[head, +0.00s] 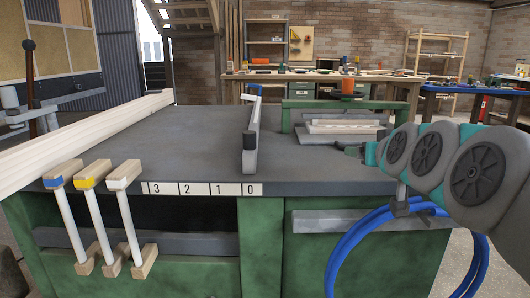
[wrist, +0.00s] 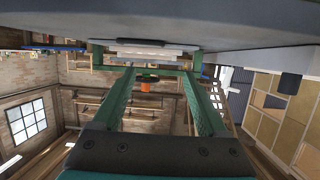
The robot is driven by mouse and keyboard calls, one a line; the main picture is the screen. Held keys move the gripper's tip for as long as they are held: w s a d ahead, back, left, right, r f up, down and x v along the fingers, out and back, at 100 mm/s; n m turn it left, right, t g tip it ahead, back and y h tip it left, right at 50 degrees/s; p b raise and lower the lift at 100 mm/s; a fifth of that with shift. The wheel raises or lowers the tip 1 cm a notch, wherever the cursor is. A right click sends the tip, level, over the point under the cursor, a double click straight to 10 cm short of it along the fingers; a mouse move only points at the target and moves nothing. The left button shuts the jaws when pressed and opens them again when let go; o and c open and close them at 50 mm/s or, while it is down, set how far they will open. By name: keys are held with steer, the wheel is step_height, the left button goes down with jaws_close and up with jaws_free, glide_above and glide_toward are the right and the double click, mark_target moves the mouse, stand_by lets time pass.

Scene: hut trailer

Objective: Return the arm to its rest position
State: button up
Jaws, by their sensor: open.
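My arm reaches in from the right side of the head view, over the right part of the grey-topped workbench (head: 190,140). My gripper (head: 352,149) shows small and partly hidden by my own arm links. In the wrist view, which is upside down, my gripper (wrist: 159,74) has its two green fingers wide apart with nothing between them. The underside-up bench top (wrist: 240,30) fills the upper edge of that view, close to the fingers.
A small stack of pale boards (head: 342,127) lies near the green frame (head: 345,104) with an orange part (head: 353,86). Three wood-ended clamps (head: 97,215) hang in front. A blue hose (head: 350,240) hangs below my arm.

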steer(key=s+a+f+n+g+y+p, duration=0.1)
steer(key=s+a+f+g, duration=0.25)
steer(key=s+f, duration=0.45)
steer(key=s+a+f+g+y, duration=0.1)
steer(key=s+a+f+g, duration=0.3)
steer(key=f, duration=0.7)
steer(key=s+f+g, duration=0.4)
steer(key=s, duration=0.6)
steer(key=s+d+f+g+h+p, duration=0.1)
steer(key=s+f+g, duration=0.3)
steer(key=s, duration=0.7)
steer(key=shift+s+d+f+g, duration=0.25)
steer(key=shift+s+f+g, duration=0.1)
steer(key=shift+f, duration=0.45)
